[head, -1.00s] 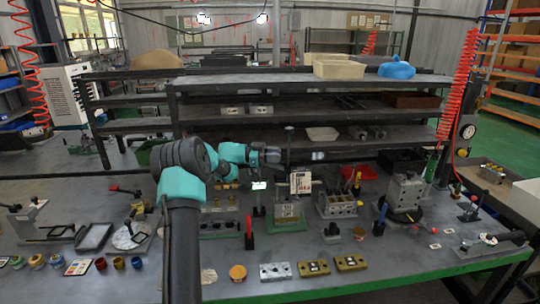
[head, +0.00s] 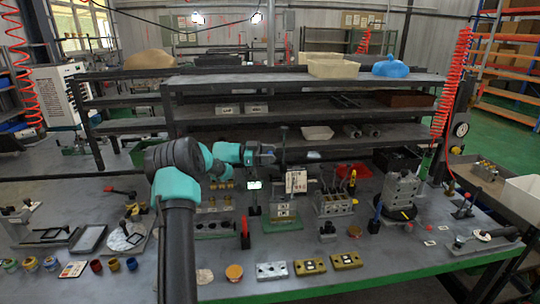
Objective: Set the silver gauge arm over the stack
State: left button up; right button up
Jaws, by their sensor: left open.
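A gauge stand with a dark upright post (head: 284,145) rises at the middle of the table. Its silver arm is too small to make out clearly beside the post. A stack of grey blocks (head: 283,209) sits on a green base (head: 281,226) at the foot of the post, with a white printed card (head: 296,181) just above it. My left gripper (head: 269,154) is open, high by the upper part of the post, on its left side. I cannot tell whether it touches the stand. It looks empty. My right gripper is not in view.
A grey valve block (head: 335,203) and a larger machined block (head: 402,190) stand to the right. A red-handled tool (head: 245,232) stands at the front left of the stack. Silver and gold plates (head: 309,267) lie along the front edge. A dark shelf rack (head: 300,82) closes the back.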

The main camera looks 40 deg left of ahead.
pick_arm(q)
jog(key=v, duration=1.7)
